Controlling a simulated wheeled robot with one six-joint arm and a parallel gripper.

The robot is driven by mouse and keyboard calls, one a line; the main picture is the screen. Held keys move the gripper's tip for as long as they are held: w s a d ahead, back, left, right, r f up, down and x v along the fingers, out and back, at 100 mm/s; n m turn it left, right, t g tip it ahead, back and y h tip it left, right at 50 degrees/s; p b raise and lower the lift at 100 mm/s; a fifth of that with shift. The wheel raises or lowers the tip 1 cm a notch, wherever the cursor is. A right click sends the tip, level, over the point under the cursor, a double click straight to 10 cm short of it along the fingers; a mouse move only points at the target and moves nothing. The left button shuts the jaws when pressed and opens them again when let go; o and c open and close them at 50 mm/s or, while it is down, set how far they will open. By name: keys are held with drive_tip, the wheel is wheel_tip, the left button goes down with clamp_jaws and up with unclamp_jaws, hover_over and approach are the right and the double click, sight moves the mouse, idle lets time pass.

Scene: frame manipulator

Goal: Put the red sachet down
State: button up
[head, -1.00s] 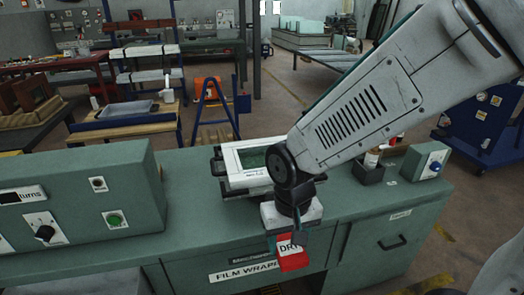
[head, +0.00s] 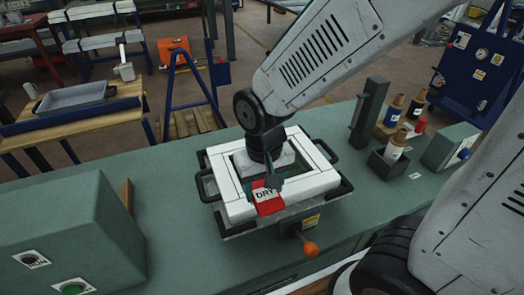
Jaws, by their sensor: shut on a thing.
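The red sachet (head: 268,204) has a white label reading "DRY". My gripper (head: 270,183) is shut on its upper end, with the sachet hanging below the fingers. In the head view the sachet shows in front of the near side of a white rectangular frame (head: 240,209) on the green bench. I cannot tell whether the sachet touches the frame. My arm hides part of the frame's far side and its opening.
The frame sits in a fixture with black handles and an orange knob (head: 311,250). Right of it are a dark upright block (head: 369,113), several bottles and a green box (head: 451,147). A green control box (head: 75,235) stands left. Bare bench top (head: 170,232) lies between.

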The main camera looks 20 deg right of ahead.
drive_tip(key=w+d, duration=0.2)
drive_tip(key=w, duration=0.3)
drive_tip(key=w+d+f, duration=0.1)
drive_tip(key=w+d, duration=0.2)
drive_tip(key=w, duration=0.1)
drive_tip(key=w+d, duration=0.2)
drive_tip(key=w, duration=0.3)
drive_tip(key=shift+w+d+f, duration=0.2)
drive_tip(key=shift+w+f, duration=0.05)
drive_tip(key=shift+w, duration=0.05)
drive_tip(key=shift+f, duration=1.75)
drive_tip(key=shift+f, duration=0.15)
drive_tip(key=o, duration=1)
